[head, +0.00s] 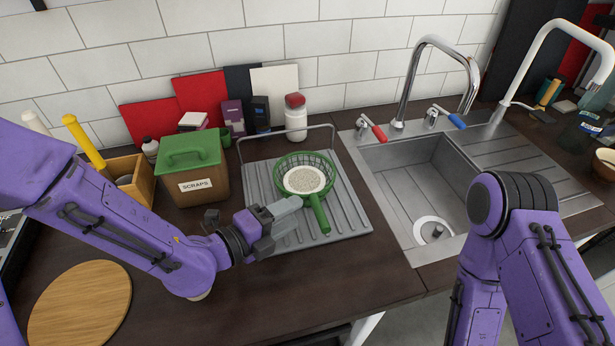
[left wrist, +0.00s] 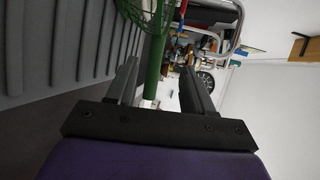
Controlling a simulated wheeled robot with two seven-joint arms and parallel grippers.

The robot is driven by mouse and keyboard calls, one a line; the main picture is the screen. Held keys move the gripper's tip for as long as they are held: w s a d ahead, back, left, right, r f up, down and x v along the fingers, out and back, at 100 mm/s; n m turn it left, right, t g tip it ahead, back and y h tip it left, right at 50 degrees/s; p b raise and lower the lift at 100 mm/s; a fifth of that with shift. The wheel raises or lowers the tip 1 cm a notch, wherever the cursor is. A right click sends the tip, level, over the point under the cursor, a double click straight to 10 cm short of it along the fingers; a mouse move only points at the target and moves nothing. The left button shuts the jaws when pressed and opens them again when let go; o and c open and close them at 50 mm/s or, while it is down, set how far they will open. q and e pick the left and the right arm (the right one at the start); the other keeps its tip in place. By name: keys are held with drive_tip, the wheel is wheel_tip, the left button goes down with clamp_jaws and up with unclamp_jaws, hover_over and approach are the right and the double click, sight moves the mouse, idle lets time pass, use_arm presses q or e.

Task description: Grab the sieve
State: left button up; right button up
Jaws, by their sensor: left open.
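The green sieve (head: 306,179) rests on the grey ridged drainer tray (head: 350,219), its mesh bowl toward the back and its handle pointing toward the front. My left gripper (head: 284,212) is open beside the handle, on its left. In the left wrist view the green handle (left wrist: 154,68) shows between the two fingers of the left gripper (left wrist: 158,82), and part of the bowl shows at the top. I cannot tell whether the fingers touch the handle. My right arm is in the head view at the right, but its gripper is out of the frame.
A wooden scraps box with a green lid (head: 190,150) stands left of the tray. A white bottle with a red cap (head: 296,118) stands behind it. The sink (head: 418,180) with its tap is to the right. A round wooden board (head: 80,305) lies at the front left.

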sight(314, 210)
use_arm(q)
drive_tip(key=shift+w+d+f+b, duration=0.3)
drive_tip(key=shift+d+f+b, duration=0.35)
drive_tip(key=shift+b, duration=0.15)
drive_tip(key=shift+w+d+r+p, duration=0.15)
drive_tip(key=shift+d+r+p, duration=0.4)
drive_tip(key=shift+p, duration=0.25)
drive_tip(key=x, duration=0.2)
drive_tip(key=p+x, duration=0.1)
drive_tip(key=x, duration=0.1)
drive_tip(key=p+x, duration=0.1)
drive_tip(key=x, duration=0.1)
drive_tip(key=shift+d+f, duration=0.1)
drive_tip(key=shift+f, duration=0.25)
drive_tip(key=shift+d+f, duration=0.1)
drive_tip(key=shift+d, duration=0.1)
clamp_jaws()
use_arm(e)
drive_tip(key=shift+s+r, duration=0.3)
